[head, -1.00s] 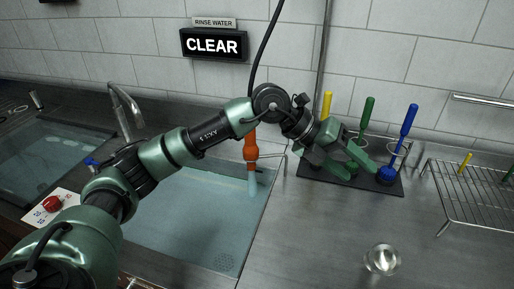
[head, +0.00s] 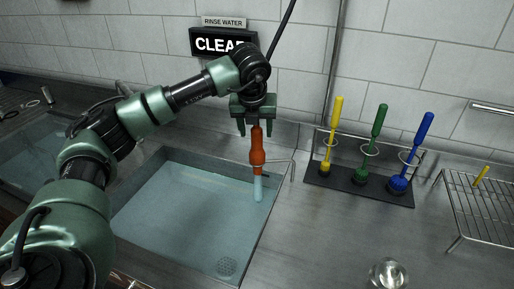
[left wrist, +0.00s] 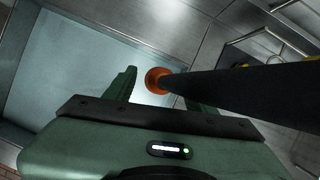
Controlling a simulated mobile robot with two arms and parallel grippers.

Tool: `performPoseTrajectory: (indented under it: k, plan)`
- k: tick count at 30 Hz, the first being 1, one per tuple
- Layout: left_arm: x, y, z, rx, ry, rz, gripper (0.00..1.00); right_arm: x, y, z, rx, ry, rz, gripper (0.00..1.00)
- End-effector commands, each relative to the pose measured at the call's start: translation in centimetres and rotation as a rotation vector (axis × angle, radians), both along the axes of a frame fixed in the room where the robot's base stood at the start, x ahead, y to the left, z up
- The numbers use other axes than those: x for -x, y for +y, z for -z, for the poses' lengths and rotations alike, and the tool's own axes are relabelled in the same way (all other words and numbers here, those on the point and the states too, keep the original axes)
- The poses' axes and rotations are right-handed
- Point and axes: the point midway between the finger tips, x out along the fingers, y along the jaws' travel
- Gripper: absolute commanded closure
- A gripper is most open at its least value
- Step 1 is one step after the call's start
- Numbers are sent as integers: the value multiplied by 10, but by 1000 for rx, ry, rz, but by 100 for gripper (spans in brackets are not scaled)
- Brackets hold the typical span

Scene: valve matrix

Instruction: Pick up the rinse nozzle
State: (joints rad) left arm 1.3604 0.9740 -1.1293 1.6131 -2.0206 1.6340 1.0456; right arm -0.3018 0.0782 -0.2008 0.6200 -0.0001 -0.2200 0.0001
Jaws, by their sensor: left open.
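The rinse nozzle (head: 257,150) is orange with a pale blue lower end. It hangs upright over the right side of the sink, with a black hose (head: 282,35) above it. My left gripper (head: 256,128) points down at the nozzle's upper end, its open fingers on either side. In the left wrist view the nozzle shows as an orange ring (left wrist: 156,80) between the fingertips (left wrist: 160,92), and the hose crosses the right finger. I cannot tell whether either finger touches it. My right gripper is not in view.
The sink (head: 135,190) holds water. A wire bracket (head: 283,166) stands right of the nozzle. A dark rack (head: 340,184) holds yellow, green and blue brushes. A wire rack (head: 480,215) stands far right. A sign (head: 212,43) hangs on the wall.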

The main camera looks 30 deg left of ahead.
Motion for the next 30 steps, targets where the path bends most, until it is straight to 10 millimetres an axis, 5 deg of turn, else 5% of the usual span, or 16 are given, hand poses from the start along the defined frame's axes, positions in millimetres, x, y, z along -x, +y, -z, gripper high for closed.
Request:
performPoseTrajectory:
  k: [10,16,17,30]
  plan:
    - [-4,1,11,0,-1,3,45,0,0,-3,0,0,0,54]
    - [-4,1,10,0,-1,4,98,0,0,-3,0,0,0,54]
    - [-4,1,10,0,-1,4,100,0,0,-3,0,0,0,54]
    - [-4,1,10,1,-2,3,100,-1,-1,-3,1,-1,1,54]
